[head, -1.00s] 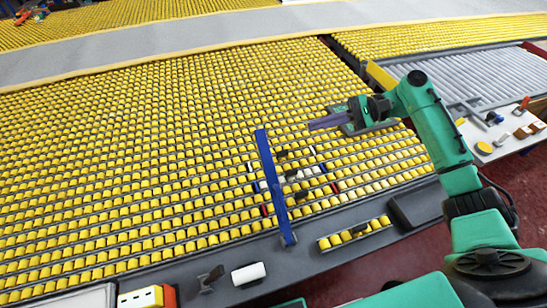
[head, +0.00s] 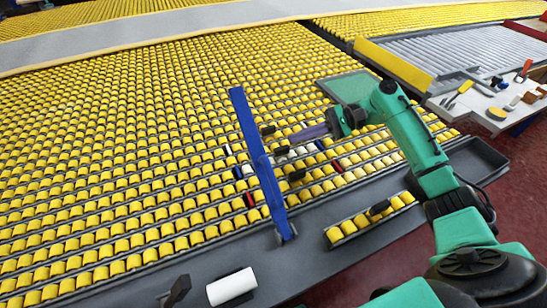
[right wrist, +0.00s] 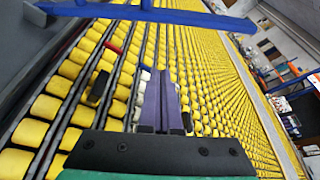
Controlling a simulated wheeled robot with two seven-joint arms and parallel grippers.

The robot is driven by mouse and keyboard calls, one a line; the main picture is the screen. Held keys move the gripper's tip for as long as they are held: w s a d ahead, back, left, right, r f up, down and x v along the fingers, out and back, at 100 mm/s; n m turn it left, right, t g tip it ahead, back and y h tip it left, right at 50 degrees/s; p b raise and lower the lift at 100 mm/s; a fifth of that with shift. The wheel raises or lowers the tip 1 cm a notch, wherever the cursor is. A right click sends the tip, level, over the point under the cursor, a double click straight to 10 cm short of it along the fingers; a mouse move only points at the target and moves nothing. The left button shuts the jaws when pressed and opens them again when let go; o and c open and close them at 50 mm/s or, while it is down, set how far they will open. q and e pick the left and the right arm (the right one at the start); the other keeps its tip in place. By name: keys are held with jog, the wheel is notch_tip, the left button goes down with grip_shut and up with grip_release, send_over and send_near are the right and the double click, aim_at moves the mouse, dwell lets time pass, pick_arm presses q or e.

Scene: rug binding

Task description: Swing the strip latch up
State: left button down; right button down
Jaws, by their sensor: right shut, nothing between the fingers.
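The long blue strip latch (head: 262,165) stands up from the grey edge rail, its foot on the rail and its upper end over the yellow rollers. It also crosses the top of the right wrist view (right wrist: 150,12). My right gripper (head: 292,138) is shut and empty, its purple fingers just right of the strip's middle and pointing at it. In the right wrist view the closed fingers (right wrist: 163,78) lie below the strip with a visible gap in the picture. I cannot tell if they touch it. My left gripper is not in view.
A white cylinder (head: 232,287) and a short tray of rollers (head: 370,218) lie on the grey rail (head: 330,255). A side table (head: 500,110) with tools stands right.

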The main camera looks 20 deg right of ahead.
jog(key=x, duration=0.3)
jog(key=p+x, duration=0.1)
jog(key=x, duration=0.2)
jog(key=p+x, duration=0.1)
jog(key=x, duration=0.3)
jog(key=shift+a+r, duration=0.1)
jog(key=shift+r, duration=0.3)
jog(key=r, duration=0.1)
jog(key=s+r+p, duration=0.2)
jog(key=shift+s+d, duration=0.2)
jog(key=shift+d, duration=0.05)
